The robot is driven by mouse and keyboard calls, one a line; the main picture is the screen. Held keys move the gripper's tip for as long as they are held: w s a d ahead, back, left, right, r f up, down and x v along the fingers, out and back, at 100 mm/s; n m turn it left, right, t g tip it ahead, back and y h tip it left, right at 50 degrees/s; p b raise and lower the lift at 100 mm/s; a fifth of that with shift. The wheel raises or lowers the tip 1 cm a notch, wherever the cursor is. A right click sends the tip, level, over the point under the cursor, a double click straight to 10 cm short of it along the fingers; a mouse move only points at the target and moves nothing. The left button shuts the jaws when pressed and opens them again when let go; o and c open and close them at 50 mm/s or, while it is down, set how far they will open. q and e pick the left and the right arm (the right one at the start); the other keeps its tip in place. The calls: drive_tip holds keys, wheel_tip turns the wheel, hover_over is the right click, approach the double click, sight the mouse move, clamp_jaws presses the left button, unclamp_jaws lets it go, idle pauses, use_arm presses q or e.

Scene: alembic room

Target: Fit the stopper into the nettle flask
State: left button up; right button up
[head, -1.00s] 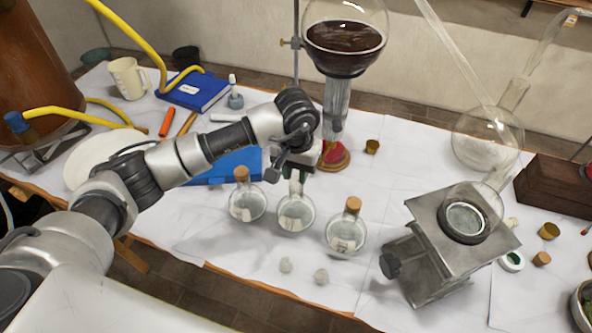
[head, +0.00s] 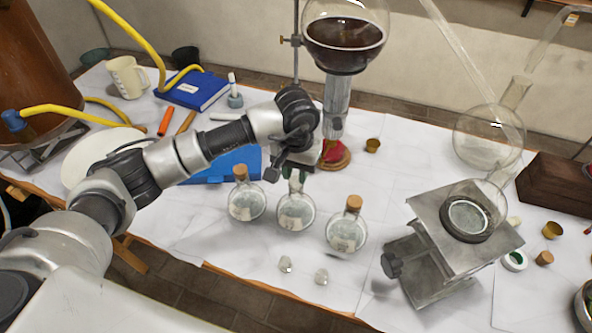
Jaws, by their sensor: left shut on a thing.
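My left gripper (head: 296,171) is right above the middle round flask (head: 296,212), at its mouth. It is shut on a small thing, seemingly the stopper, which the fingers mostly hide. I cannot tell whether the stopper sits inside the neck. The middle flask stands upright between two similar flasks, the left one (head: 246,202) and the right one (head: 346,233), both closed with corks. Each flask has a pale label too small to read, so I cannot tell by label which is the nettle flask. My right gripper is out of view.
Two small clear lumps (head: 286,264) lie in front of the flasks. A metal stand (head: 430,250) with a round ring is to the right. A dark-filled globe (head: 345,45) rises behind. A blue book (head: 195,89) lies back left.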

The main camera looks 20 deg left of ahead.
sight(296, 174)
use_arm(q)
drive_tip(key=shift+f+b, duration=0.2)
drive_tip(key=shift+b, duration=0.4)
idle(0.6)
drive_tip(key=o, duration=1.3)
drive_tip(key=shift+r+p, duration=1.2)
drive_tip(key=shift+r, duration=2.3)
